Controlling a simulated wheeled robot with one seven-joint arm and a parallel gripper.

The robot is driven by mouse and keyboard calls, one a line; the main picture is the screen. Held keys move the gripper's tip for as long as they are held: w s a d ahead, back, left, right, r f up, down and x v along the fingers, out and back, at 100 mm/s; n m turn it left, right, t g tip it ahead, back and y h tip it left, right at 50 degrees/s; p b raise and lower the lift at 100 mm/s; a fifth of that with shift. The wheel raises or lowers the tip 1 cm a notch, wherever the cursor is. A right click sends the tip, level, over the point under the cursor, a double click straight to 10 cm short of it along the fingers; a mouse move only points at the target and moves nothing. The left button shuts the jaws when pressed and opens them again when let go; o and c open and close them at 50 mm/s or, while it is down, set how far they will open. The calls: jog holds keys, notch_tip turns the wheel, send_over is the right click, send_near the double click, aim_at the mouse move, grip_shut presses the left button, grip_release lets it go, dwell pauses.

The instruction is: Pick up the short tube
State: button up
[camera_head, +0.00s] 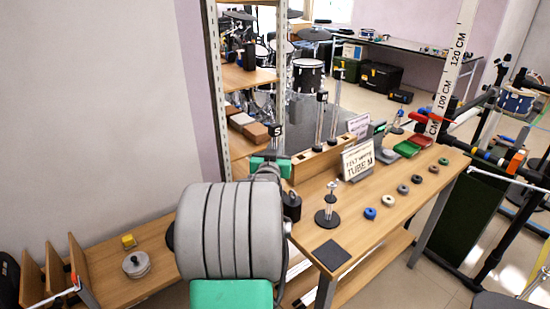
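A wooden rack (325,160) on the workbench has clear upright tubes with black lettered caps. The short tube (276,144), its cap marked S, stands at the rack's near left end. Taller tubes, one marked M (320,120) and one farther back (336,100), stand to its right. My arm, grey and ribbed, fills the lower middle and hides much of what lies behind it. My gripper (270,165), seen as green and dark parts beyond the arm, is close below the short tube's visible part. Its fingers, and any contact with the tube, are too hidden to tell.
A sign reading TUBE M (357,160) stands before the rack. A small stand (328,208), a blue ring (370,213) and several other rings line the workbench (400,222). A dark square pad (332,254) lies at its near corner. Metal shelving (214,90) rises at left.

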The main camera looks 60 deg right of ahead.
grip_shut()
jog(key=shift+r, duration=0.1)
dwell(0.9)
notch_tip(320, 180, up, 18)
jog(key=p, duration=0.7)
jog(key=shift+p, duration=0.3)
jog(key=shift+b, duration=0.35)
